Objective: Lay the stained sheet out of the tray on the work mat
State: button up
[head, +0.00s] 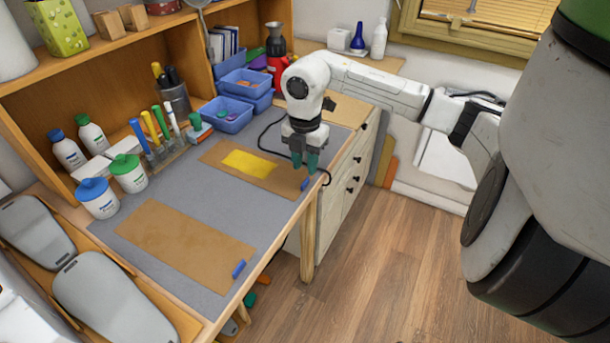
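The grey work mat (190,190) covers the table top. A brown rectangular panel (185,245) lies on its near part, with nothing on it but a small blue piece at one corner. A second brown panel (270,182) lies farther back, with a flat yellow sheet (249,163) on it. I cannot make out a stain on any sheet, nor tell whether a brown panel is the tray. My gripper (304,161) points down above the right end of the far panel, to the right of the yellow sheet. Its teal fingers look apart, with nothing visible between them.
White bottles and jars (128,172), a pen rack (160,150) and blue bins (233,115) line the back of the mat. Grey insole-shaped forms (105,300) lie at the near left. The mat between the panels is clear.

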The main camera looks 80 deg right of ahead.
notch_tip(320, 180, up, 7)
jog(key=shift+b, duration=0.45)
